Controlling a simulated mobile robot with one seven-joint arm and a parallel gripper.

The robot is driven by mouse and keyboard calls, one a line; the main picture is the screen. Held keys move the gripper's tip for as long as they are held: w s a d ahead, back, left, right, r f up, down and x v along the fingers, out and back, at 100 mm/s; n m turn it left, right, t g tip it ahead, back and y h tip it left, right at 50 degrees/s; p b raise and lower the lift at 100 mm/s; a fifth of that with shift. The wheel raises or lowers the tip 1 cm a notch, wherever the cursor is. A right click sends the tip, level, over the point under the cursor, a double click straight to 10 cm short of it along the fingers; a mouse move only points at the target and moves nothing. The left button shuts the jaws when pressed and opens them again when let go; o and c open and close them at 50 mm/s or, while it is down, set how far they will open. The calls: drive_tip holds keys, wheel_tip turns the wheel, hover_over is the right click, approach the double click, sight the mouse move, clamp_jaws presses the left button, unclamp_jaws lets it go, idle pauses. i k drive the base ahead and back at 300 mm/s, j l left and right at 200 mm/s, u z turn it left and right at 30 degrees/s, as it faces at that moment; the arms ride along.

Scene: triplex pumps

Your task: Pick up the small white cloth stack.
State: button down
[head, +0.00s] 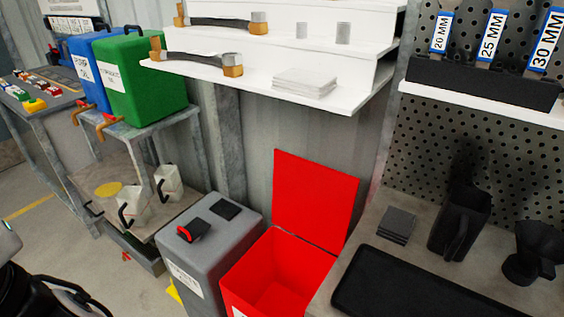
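The small white cloth stack (305,82) lies flat on the lowest step of the white shelf (262,83), near its front edge and right of the middle. Its layers show along the front side. Nothing touches it from above. Dark and pale parts at the lower left corner look like part of my arm, cut off by the frame edge. No gripper fingertips can be made out, and nothing of mine is near the cloth stack.
A hose with brass ends (200,58) lies left of the stack on the same step. Two small grey cylinders (343,33) stand on the step above. Below are an open red bin (315,195), a grey bin (222,238) and a workbench (385,262) with a dark stack (397,224).

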sight(311, 85)
drive_tip(key=k+j, duration=0.15)
drive_tip(key=k, duration=0.25)
drive_tip(key=k+j+z, duration=0.15)
drive_tip(key=k, duration=0.25)
